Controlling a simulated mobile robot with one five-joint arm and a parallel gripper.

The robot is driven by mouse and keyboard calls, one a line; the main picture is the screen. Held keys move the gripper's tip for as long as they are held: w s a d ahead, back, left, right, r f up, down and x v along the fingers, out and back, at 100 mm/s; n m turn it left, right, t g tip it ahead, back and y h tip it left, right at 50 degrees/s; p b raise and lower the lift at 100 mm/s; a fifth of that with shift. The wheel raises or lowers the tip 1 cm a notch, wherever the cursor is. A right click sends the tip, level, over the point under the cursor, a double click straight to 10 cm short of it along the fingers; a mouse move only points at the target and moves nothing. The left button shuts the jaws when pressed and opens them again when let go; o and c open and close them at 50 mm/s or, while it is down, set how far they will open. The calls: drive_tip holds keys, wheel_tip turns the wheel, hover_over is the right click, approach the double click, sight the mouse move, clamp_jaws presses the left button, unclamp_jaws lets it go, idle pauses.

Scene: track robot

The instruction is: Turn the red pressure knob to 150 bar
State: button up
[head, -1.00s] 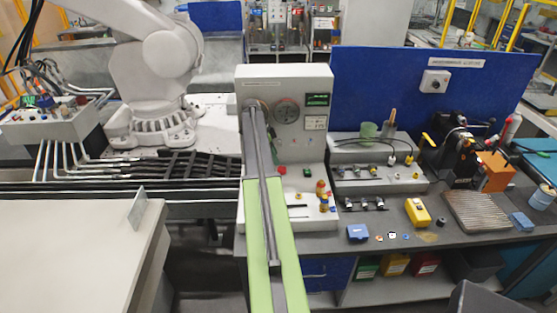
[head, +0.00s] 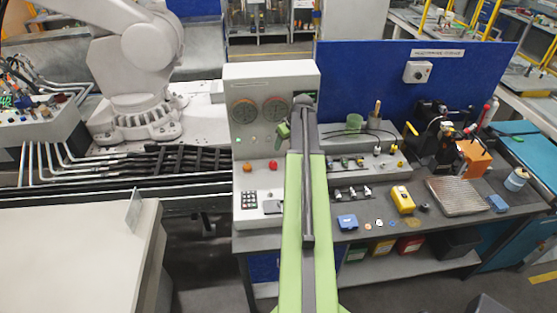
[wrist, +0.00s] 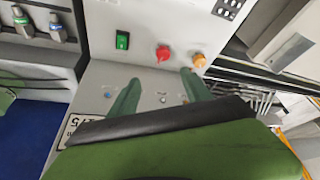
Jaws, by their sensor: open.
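The red knob (head: 273,165) is on the white control panel (head: 275,72), right of an orange knob (head: 247,167). In the wrist view the red knob (wrist: 163,53) lies just beyond my gripper (wrist: 160,82), between the line of its two green fingers. The fingers are spread, with nothing between them, and they look apart from the knob. In the head view my gripper (head: 284,130) shows small in front of the panel, higher than the knob, partly hidden by my arm. Two round gauges (head: 243,111) sit above; their readings are too small to tell.
A green rocker switch (wrist: 122,40) sits beside the red knob, and a keypad (head: 249,199) is below the orange one. The bench at right holds a yellow box (head: 403,200), a blue box (head: 347,222) and a ribbed metal plate (head: 458,195). A white robot arm (head: 145,60) stands at left.

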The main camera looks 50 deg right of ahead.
sight(273, 164)
drive_tip(key=b+x, duration=0.5)
drive_tip(key=x, duration=0.1)
drive_tip(key=b+x, duration=0.5)
drive_tip(key=x, duration=0.1)
drive_tip(key=a+b+x, duration=0.1)
drive_tip(key=b+x, duration=0.5)
drive_tip(key=shift+w+r, duration=0.1)
drive_tip(key=shift+w, duration=0.1)
drive_tip(key=shift+r, duration=0.15)
drive_tip(key=shift+c, duration=0.3)
